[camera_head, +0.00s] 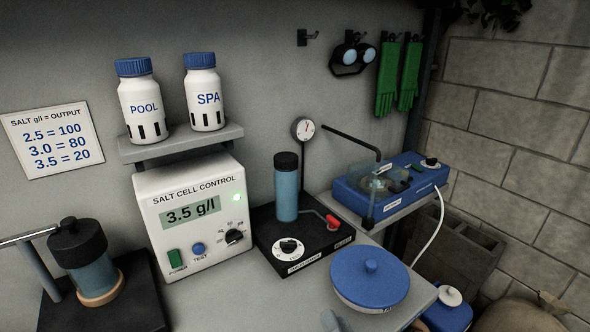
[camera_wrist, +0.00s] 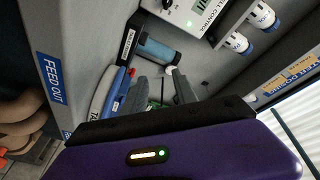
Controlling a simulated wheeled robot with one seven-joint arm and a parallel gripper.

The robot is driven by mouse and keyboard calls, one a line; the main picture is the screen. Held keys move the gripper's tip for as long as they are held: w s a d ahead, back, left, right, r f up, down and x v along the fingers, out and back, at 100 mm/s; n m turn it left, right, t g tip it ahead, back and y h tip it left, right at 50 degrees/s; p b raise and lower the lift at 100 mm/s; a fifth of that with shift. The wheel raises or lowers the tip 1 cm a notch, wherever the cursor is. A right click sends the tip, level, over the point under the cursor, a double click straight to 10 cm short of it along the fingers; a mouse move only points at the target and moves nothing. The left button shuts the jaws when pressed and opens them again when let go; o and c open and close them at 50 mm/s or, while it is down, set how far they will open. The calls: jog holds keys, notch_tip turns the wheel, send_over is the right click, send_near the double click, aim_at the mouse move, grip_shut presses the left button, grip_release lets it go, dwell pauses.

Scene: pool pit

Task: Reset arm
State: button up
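My gripper (camera_wrist: 161,86) shows in the wrist view with its two dark grey fingers apart. I see nothing held between them. Beyond the fingers are the bench and a blue cylinder (camera_wrist: 160,50) lying across the tilted picture. In the head view a small grey piece (camera_head: 335,322) pokes in at the bottom edge; I cannot tell whether it is part of my arm. The rest of my arm is not clearly seen there.
The salt cell control box (camera_head: 190,220) reads 3.5 g/l. A black tester base (camera_head: 265,240) carries the blue cylinder. A round blue lid (camera_head: 345,275) lies at the bench's front right. POOL (camera_head: 143,100) and SPA (camera_head: 204,95) bottles stand on a shelf.

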jog(key=s+d+f+n+g+h, duration=0.1)
jog(key=s+d, duration=0.3)
jog(key=s, duration=0.6)
jog(key=s+d+f+n+g+h, duration=0.1)
jog(key=s+d+f+n+h, duration=0.1)
jog(key=s, duration=0.8)
jog(key=s+d+f+n+g+h, duration=0.1)
jog(key=s+d+f+n+h, duration=0.1)
jog(key=s+d, duration=0.4)
jog(key=s+n, duration=0.1)
jog(key=s, duration=0.3)
jog(key=shift+s+d+f+n+h, duration=0.25)
jog(key=shift+d+n+h, duration=0.05)
jog(key=shift+h, duration=0.1)
